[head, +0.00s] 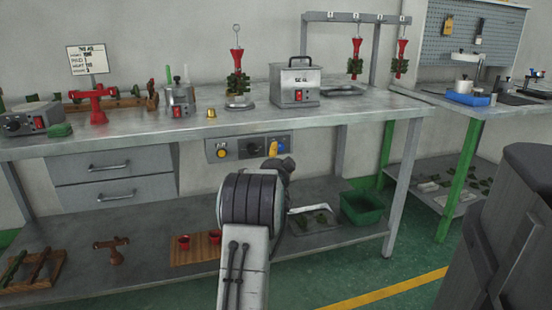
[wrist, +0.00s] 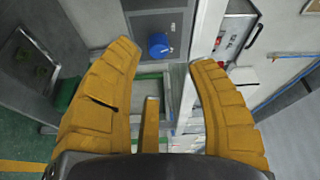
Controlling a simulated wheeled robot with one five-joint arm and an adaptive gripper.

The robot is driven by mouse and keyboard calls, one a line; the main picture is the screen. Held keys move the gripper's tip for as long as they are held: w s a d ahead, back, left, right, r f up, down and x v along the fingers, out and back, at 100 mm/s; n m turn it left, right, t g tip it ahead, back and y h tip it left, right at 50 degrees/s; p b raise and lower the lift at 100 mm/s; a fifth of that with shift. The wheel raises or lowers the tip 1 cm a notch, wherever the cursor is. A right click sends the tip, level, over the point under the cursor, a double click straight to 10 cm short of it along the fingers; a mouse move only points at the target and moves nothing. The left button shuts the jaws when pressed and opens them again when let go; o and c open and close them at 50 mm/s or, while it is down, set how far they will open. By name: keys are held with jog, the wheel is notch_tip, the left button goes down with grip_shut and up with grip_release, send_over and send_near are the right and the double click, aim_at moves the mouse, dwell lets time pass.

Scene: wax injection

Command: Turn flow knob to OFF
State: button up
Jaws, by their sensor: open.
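A control panel (head: 231,154) hangs under the front edge of the bench; it also shows in the wrist view (wrist: 140,22). The panel carries a round black knob (head: 252,147) and, at its right end, a blue knob, seen clearly in the wrist view (wrist: 158,45). I cannot read the labels, so I cannot tell by name which is the flow knob. My gripper (wrist: 165,55) has yellow fingers spread wide and empty. The blue knob lies between the fingertips in the picture, with no contact visible. In the head view my arm largely hides the gripper.
A yellow button (head: 222,153) is at the panel's left end. The steel bench top (head: 150,127) juts above the panel. The lower shelf (head: 140,250) holds red cups (head: 184,242) and a green bin (head: 362,207). A dark cabinet (head: 505,225) stands at the right.

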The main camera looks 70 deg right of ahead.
aim_at(281, 147)
jog(key=shift+s+b+x, duration=0.15)
jog(key=shift+b+x, duration=0.05)
jog(key=shift+x, duration=1.65)
jog(key=shift+s+b+x, duration=0.1)
jog(key=shift+b+x, duration=0.1)
jog(key=shift+x, duration=1.6)
jog(key=shift+d+f, duration=0.1)
jog(key=shift+f, duration=0.05)
grip_shut()
